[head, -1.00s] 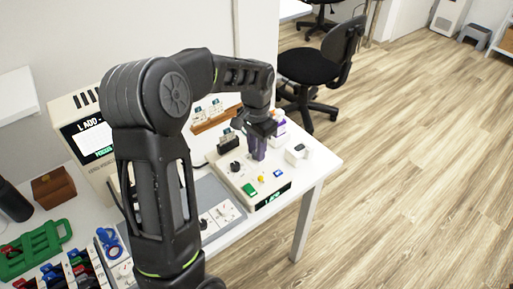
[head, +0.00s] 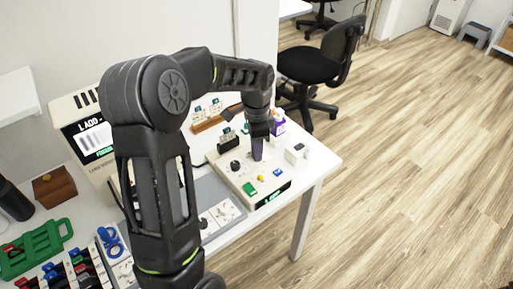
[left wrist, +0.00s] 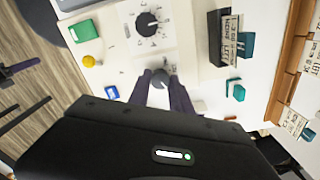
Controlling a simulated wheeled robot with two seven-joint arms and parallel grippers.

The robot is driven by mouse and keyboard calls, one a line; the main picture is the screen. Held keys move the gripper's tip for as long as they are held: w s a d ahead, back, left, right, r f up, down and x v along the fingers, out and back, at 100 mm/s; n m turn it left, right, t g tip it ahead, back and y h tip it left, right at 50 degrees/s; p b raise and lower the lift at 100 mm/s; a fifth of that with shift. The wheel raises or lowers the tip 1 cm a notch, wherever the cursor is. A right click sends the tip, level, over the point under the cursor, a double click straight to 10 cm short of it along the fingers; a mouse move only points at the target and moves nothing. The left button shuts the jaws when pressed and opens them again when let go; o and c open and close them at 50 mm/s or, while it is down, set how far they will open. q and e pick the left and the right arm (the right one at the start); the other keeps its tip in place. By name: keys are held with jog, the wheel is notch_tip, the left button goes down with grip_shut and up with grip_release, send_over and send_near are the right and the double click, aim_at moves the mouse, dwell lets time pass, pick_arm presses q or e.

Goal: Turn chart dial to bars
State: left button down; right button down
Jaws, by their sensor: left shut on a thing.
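My left gripper (head: 257,157) points straight down over the cream control box (head: 225,178). It is shut on a small grey knob, the chart dial (left wrist: 160,77), which shows between the fingertips in the left wrist view. The fingers hide most of this dial and its marks in the head view. A larger black dial (left wrist: 148,22) with marks around it sits apart on the same box. The display unit's screen (head: 95,141) at the left shows dark vertical bars.
Green (head: 249,188), yellow (head: 261,178) and blue (head: 277,172) buttons sit near the box's front edge. A black holder with cards (head: 228,142), a purple-and-white bottle (head: 278,125) and a small white box (head: 297,153) stand close around. The table's right edge is near.

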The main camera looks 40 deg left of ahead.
pick_arm(q)
jog(key=c, duration=1.2)
grip_release()
jog(key=shift+o, duration=0.2)
jog(key=shift+r, duration=0.1)
notch_tip(320, 180, up, 8)
jog(key=shift+f, duration=0.15)
